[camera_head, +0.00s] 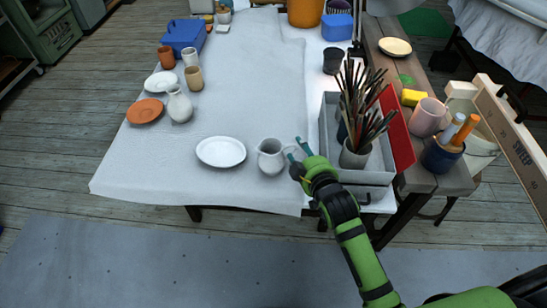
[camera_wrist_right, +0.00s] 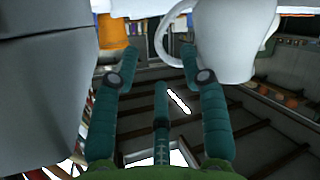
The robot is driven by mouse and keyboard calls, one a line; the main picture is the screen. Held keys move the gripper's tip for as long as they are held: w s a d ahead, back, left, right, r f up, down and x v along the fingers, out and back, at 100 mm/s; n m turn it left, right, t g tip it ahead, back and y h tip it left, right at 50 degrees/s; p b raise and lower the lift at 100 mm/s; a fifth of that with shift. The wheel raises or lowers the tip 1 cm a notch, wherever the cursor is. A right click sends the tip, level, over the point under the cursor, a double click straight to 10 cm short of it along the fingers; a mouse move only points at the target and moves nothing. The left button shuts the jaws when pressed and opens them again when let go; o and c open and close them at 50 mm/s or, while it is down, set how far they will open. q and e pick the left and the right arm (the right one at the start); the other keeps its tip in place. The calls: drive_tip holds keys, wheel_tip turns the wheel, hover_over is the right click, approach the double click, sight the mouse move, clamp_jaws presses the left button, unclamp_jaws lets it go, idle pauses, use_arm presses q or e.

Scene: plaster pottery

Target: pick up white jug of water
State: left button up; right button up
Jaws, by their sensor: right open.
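The white jug (camera_head: 271,157) stands on the white-covered table near its front edge, with its handle to the right in the head view. My right gripper (camera_head: 300,149) is open just right of the jug. In the right wrist view the jug (camera_wrist_right: 232,38) fills the upper right, and its handle (camera_wrist_right: 163,36) lies between the two spread fingers of the gripper (camera_wrist_right: 157,62). I cannot tell whether the fingers touch the handle. The jug's inside is too small to make out in the head view. My left gripper is not in view.
A white plate (camera_head: 220,152) lies left of the jug. A grey box (camera_head: 372,178) with a cup of brushes stands close on the right of my right gripper. A white vase (camera_head: 179,104) and orange plate (camera_head: 145,111) are further left. The table's middle is clear.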

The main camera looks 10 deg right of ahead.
drive_tip(key=shift+x, duration=1.1)
drive_tip(key=shift+s, duration=0.1)
clamp_jaws()
drive_tip(key=shift+r, duration=0.1)
drive_tip(key=shift+r, duration=0.15)
